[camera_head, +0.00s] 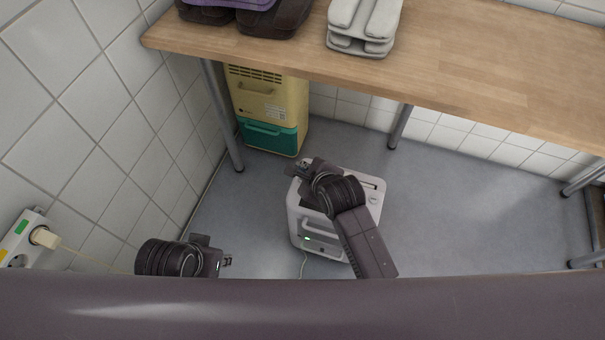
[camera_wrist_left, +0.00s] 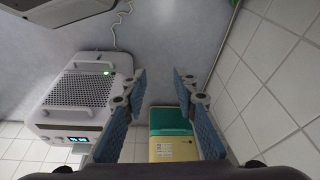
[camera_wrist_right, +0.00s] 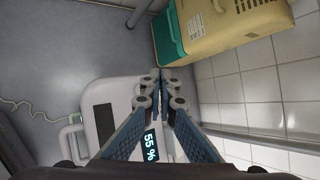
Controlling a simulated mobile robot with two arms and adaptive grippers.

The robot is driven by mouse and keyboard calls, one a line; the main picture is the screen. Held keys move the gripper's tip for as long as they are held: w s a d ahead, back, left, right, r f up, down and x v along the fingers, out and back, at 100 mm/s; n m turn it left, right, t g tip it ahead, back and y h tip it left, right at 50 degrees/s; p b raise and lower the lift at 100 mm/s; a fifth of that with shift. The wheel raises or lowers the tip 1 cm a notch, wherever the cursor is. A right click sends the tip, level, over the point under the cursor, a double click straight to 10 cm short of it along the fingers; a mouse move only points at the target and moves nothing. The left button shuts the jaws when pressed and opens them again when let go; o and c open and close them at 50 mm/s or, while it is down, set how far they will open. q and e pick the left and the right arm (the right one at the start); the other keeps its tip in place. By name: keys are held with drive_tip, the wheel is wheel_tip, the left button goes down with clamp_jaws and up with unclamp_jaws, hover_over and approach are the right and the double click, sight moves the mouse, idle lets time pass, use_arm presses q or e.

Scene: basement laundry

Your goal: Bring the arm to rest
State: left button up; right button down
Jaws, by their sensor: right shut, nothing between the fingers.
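My right arm reaches over a white appliance (camera_head: 311,231), and my right gripper (camera_head: 293,170) is above its far left part. In the right wrist view the fingers of the right gripper (camera_wrist_right: 160,76) are closed together with nothing held. Beneath them the white appliance (camera_wrist_right: 101,120) shows a lit display (camera_wrist_right: 150,146) reading 55 %. My left gripper (camera_head: 227,262) is low at the left, apart from the white appliance. In the left wrist view the fingers of the left gripper (camera_wrist_left: 158,74) are spread wide and empty.
A yellow and teal unit (camera_head: 276,97) stands under the wooden table (camera_head: 470,62). A power strip (camera_head: 20,240) with a plug is on the left wall.

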use_arm(q)
drive_tip(key=shift+w+f, duration=0.1)
drive_tip(key=shift+f, duration=0.45)
use_arm(e)
drive_tip(key=shift+r, duration=0.35)
